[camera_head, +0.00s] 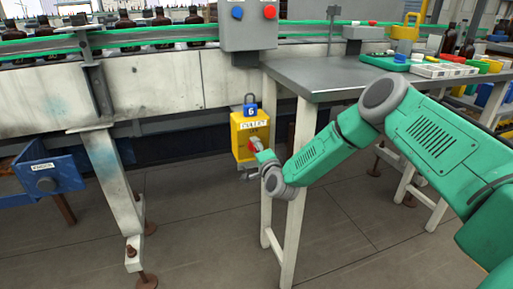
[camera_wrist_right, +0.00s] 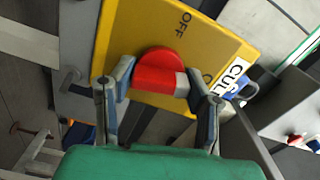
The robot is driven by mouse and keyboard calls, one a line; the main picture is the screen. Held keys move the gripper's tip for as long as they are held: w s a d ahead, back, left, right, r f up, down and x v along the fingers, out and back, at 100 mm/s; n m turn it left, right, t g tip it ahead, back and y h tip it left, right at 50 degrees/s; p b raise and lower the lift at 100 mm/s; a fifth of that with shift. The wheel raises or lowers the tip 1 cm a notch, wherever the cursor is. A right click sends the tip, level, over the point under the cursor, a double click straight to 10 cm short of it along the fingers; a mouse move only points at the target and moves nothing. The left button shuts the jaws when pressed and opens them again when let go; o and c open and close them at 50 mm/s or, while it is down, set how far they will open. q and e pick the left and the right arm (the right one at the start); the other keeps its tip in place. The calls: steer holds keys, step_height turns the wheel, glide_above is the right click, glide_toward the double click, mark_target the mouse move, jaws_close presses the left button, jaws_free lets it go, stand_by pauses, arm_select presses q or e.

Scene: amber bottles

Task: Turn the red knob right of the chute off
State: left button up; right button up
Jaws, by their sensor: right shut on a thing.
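The red knob (camera_wrist_right: 160,72) sits on a yellow box (camera_wrist_right: 205,45) with the printed word OFF and a partly hidden white label. My right gripper (camera_wrist_right: 162,82) has its two fingers on either side of the knob, shut on it. My left gripper is not in view.
A grey control box (camera_head: 248,28) with blue and red buttons is above. Amber bottles (camera_head: 160,18) line the conveyor.

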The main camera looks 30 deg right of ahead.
steer(key=n, duration=0.2)
steer(key=n+p, duration=0.1)
steer(key=shift+s+f+n, duration=0.15)
steer(key=shift+f+n, duration=0.05)
steer(key=shift+n, duration=0.2)
steer(key=n+p, duration=0.1)
steer(key=n, duration=0.3)
steer(key=shift+f+n+p, duration=0.1)
steer(key=shift+n+p, duration=0.2)
steer(key=shift+p, duration=0.1)
steer(key=n+p, duration=0.1)
steer(key=n, duration=0.2)
steer(key=shift+s+f+n, duration=0.1)
steer(key=shift+f+n, duration=0.05)
steer(key=shift+n, duration=1.85)
steer(key=shift+p, duration=0.3)
steer(key=o, duration=1.2)
steer(key=shift+c, duration=0.2)
steer(key=shift+r, duration=0.2)
